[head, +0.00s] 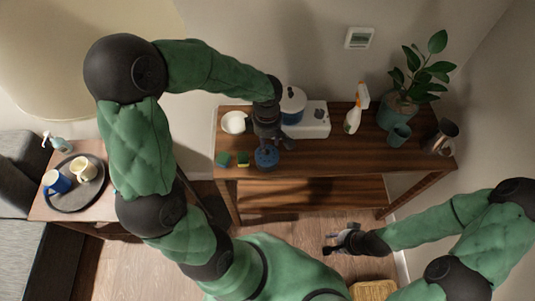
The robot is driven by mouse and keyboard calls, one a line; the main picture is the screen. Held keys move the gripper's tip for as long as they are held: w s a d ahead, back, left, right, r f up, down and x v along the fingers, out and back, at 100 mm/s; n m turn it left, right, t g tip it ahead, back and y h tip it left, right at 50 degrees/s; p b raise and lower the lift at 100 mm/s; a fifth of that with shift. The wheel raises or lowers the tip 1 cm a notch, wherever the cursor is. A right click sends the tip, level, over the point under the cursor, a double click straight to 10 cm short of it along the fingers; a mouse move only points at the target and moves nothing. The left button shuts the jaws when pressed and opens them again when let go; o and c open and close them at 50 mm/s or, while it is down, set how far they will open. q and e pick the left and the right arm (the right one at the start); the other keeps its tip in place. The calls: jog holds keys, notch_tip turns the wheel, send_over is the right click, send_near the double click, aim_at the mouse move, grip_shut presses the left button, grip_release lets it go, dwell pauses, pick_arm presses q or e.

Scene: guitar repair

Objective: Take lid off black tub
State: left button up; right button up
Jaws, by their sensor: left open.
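A small round blue thing (266,158) with a dark top sits at the table's front edge, just below the gripper's fingers in the picture. I cannot tell whether they touch it. I cannot make out a tub that is clearly black. My right gripper (333,244) hangs low over the floor in front of the table, away from these things; its jaw opening is unclear.
The table's front middle-right is clear.

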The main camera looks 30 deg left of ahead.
aim_at(267, 151)
pick_arm(q)
notch_tip(267, 151, down, 5)
jog(key=shift+f+b, duration=0.1)
jog(key=shift+b, duration=0.75)
grip_shut()
